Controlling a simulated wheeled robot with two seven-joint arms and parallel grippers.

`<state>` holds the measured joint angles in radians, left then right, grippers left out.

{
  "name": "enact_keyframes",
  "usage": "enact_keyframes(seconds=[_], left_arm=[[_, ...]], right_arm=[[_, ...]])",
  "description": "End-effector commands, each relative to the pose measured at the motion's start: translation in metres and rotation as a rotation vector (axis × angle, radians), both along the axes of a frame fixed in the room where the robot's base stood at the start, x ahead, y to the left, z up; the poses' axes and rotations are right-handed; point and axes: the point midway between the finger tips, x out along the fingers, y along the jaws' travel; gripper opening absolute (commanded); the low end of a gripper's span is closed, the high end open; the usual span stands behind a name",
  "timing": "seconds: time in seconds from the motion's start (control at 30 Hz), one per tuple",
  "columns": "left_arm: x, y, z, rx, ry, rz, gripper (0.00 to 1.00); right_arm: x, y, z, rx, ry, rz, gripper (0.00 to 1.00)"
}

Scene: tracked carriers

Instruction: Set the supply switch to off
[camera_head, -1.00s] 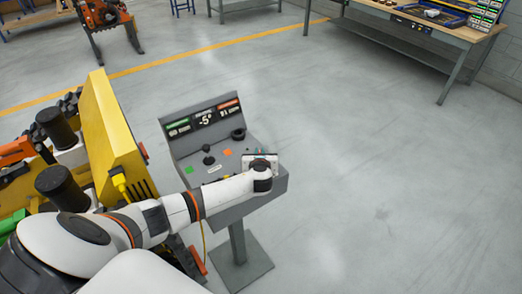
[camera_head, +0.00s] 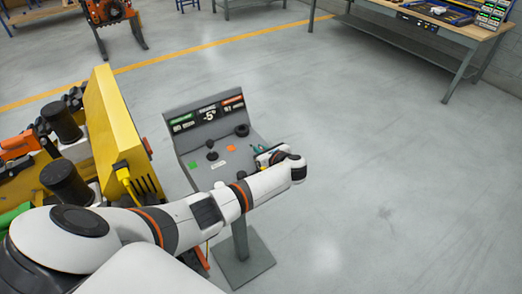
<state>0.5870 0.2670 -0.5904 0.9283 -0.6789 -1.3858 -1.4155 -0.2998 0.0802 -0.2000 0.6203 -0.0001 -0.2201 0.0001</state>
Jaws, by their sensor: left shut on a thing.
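A grey pedestal console (camera_head: 203,172) stands in the middle of the view, with a sloping panel and a lit display (camera_head: 208,114) along its raised back. My left arm reaches over from the left. My left gripper (camera_head: 262,154) is at the right side of the panel, shut on a small control there. The hand and wrist hide most of that control, so I cannot tell its setting or read its label. A black lever (camera_head: 211,146) and a black round knob (camera_head: 242,130) stand free on the panel. My right gripper is not in view.
A yellow machine (camera_head: 112,130) with black cylinders stands close on the left of the console. A workbench (camera_head: 430,28) with tools is at the back right. The floor (camera_head: 390,180) right of the console is clear.

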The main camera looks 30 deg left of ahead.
Motion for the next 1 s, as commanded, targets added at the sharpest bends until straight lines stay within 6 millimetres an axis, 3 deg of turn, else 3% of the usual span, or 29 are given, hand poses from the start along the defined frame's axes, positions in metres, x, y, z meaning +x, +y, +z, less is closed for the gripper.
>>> enact_keyframes(seconds=[0.37, 0.4, 0.53, 0.83, 1.0], left_arm=[[-0.001, 0.000, -0.001, -0.001, 0.001, 0.005, 0.00], [-0.001, 0.000, -0.001, -0.001, 0.001, 0.005, 0.12], [0.000, 0.000, -0.001, -0.001, 0.001, 0.005, 0.33], [0.000, -0.001, 0.000, 0.000, 0.000, 0.003, 0.33], [-0.006, -0.017, 0.007, -0.002, -0.002, 0.001, 0.33]], right_arm=[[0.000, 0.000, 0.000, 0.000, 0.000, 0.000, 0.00], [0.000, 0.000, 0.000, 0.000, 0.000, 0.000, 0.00], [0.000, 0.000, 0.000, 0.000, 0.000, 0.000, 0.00], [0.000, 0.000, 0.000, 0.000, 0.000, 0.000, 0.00], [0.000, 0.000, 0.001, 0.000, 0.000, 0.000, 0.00]])
